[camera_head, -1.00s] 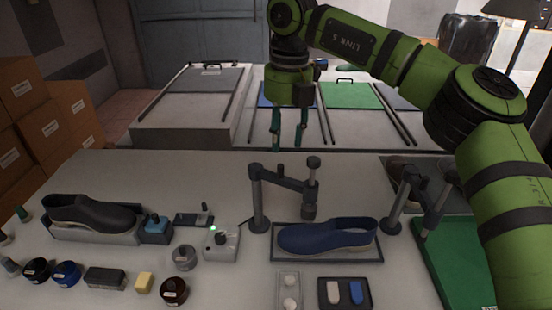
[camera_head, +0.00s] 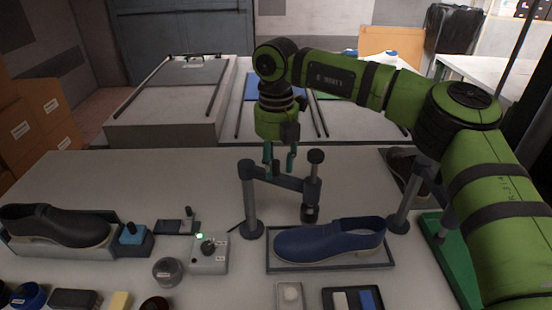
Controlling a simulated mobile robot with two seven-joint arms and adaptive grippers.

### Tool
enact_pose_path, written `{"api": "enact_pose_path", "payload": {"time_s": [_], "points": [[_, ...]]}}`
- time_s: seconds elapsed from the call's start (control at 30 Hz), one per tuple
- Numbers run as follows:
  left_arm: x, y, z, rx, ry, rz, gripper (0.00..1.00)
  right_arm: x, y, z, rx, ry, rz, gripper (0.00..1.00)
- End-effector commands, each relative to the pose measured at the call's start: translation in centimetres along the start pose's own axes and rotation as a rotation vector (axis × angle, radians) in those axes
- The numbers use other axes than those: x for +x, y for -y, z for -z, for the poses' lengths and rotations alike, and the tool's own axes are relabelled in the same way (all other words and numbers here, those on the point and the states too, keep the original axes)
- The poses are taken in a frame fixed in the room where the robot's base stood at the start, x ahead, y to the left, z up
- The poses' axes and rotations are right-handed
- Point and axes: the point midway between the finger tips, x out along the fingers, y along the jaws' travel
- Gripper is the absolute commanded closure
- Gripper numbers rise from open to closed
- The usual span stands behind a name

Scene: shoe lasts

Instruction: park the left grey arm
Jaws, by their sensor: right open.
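The left grey arm (camera_head: 285,181) is a swing arm on an upright post (camera_head: 249,205) behind the blue shoe (camera_head: 330,240). It reaches right from the post and ends in an upright rod with a dark knob (camera_head: 316,156) on top and a pad (camera_head: 309,213) below. The pad hangs at the shoe's back edge; I cannot tell whether it touches. My right gripper (camera_head: 280,160) points down, open, with teal fingers just above or behind the arm's crossbar. Contact cannot be told. My left gripper is not in view.
A second grey post (camera_head: 402,205) with an arm stands at the right beside a green board (camera_head: 447,262). A black shoe (camera_head: 58,226) lies at the left. A control box (camera_head: 209,254) with a green light sits between. The table's back left is clear.

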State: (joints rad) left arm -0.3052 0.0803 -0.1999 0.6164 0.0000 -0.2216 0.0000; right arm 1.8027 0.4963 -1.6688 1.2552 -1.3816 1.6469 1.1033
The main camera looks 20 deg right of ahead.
Motion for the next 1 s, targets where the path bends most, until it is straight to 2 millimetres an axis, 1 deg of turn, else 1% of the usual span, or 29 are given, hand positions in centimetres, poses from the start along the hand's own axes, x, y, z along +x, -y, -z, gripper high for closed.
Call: {"api": "enact_pose_path", "payload": {"time_s": [0.03,0.1,0.17,0.3,0.33,0.37,0.4,0.43,0.57,0.6,0.63,1.0], "points": [[-0.1,0.1,0.9,0.000,-0.015,0.001,0.46,0.2,0.0,0.0,0.000,0.000,0.000,0.59],[-0.1,0.2,1.6,0.000,-0.028,0.003,0.46,0.4,0.0,0.0,0.000,0.001,-0.001,0.59],[-0.1,0.2,1.9,0.000,-0.032,0.003,0.46,0.5,0.0,0.0,0.000,0.001,-0.001,0.59],[-0.1,0.2,1.7,0.000,-0.028,0.003,0.46,0.5,0.0,0.0,0.000,0.001,-0.001,0.59],[-0.1,0.2,1.6,0.000,-0.026,0.003,0.46,0.5,0.0,0.0,0.000,0.000,-0.001,0.67],[-0.1,0.2,1.5,0.000,-0.024,0.002,0.46,0.5,0.0,0.0,0.000,0.000,-0.001,0.79],[-0.1,0.2,1.3,0.000,-0.021,0.002,0.46,0.5,0.0,0.0,0.000,0.000,-0.001,0.95],[-0.1,0.1,1.1,0.000,-0.019,0.002,0.46,0.5,0.0,0.0,0.000,0.000,-0.001,1.00],[-0.1,0.1,0.6,0.000,-0.009,0.001,0.46,0.5,0.0,0.0,-0.001,0.000,-0.001,1.00],[-0.1,0.0,0.4,0.000,-0.008,0.000,0.46,0.5,0.0,0.0,-0.001,0.000,-0.001,0.66],[-0.1,0.0,0.4,0.000,-0.007,0.000,0.46,0.5,0.0,0.0,-0.001,0.000,-0.001,0.59],[-0.1,0.1,0.4,-0.001,-0.007,0.002,0.46,0.2,0.0,0.0,-0.001,0.001,-0.001,0.59]]}}
